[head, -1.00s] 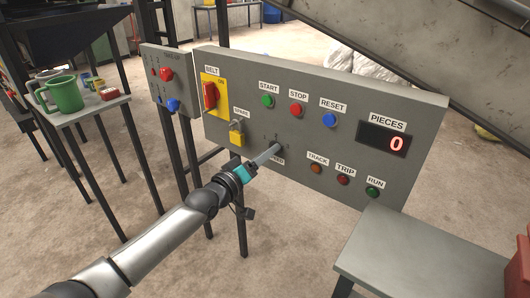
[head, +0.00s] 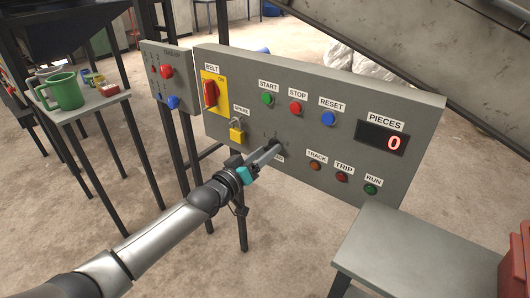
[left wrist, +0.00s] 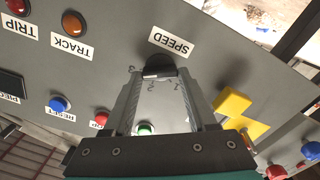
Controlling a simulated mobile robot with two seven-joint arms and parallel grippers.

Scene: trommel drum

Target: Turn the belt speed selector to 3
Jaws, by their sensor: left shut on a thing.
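The grey control panel (head: 225,125) carries the belt speed selector, a dark knob (left wrist: 160,64) below the centre of its face. The SPEED label (left wrist: 171,41) shows upside down beside it in the left wrist view, with small digits (left wrist: 165,87) on the other side. My left gripper (head: 274,149) reaches the panel from the lower left. Its two fingers are shut on the knob, one on each side, as the left wrist view shows. The fingers partly hide the dial, and I cannot tell which digit the knob points to. My right gripper is not in view.
The START (head: 267,99), STOP (head: 295,107) and RESET (head: 328,118) buttons are above. A grey table (head: 415,255) stands at lower right.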

